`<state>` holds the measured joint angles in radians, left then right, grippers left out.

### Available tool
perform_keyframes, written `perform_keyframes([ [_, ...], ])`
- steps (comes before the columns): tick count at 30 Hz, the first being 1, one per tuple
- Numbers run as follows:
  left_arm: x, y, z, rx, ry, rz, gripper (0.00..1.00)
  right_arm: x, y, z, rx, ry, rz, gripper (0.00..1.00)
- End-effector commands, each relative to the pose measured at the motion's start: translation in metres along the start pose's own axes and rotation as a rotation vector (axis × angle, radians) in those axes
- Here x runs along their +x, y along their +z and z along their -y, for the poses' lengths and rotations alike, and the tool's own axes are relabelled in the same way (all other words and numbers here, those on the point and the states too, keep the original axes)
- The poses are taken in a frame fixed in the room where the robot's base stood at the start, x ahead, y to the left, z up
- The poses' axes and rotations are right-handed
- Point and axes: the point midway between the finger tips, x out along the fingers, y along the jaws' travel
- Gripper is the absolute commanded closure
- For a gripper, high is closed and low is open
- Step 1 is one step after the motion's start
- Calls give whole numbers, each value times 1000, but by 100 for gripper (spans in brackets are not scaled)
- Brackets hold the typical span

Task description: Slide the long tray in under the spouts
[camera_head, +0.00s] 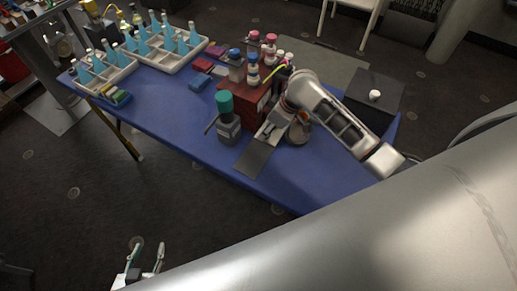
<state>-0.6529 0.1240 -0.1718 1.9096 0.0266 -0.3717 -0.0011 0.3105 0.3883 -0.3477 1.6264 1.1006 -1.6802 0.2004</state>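A red box-like stand (256,100) is on the blue table, with several blue- and pink-capped bottles above it. Small spouts on it cannot be made out. A narrow grey tray-like piece (254,158) lies in front of the stand, reaching to the table's front edge. I cannot tell how far it extends under the stand. A white arm, apparently my right one, reaches in from the right; its gripper (297,127) is beside the grey piece, its fingers too small and hidden to read. My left gripper (148,257) is open and empty over the floor, away from the table.
A teal-capped dark bottle (227,117) stands left of the grey piece. Two pale divided trays (107,78) (168,66) with blue bottles are at the far left. A black box (375,108) with a white knob is at the right. The table's front left is clear.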

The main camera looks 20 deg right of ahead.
Motion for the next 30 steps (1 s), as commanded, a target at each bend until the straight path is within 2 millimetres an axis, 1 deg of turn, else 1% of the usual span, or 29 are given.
perform_keyframes([
  [9, 0, -1, -4, -14, 0, 0, 60, -22, -9, -1, -1, 1, 0, 64],
  [24, -1, 1, -1, -2, 1, 2, 60, -55, -23, -1, -2, 1, -1, 64],
  [30, -1, 2, 0, 4, 1, 3, 60, -61, -26, 0, 0, 1, 0, 64],
])
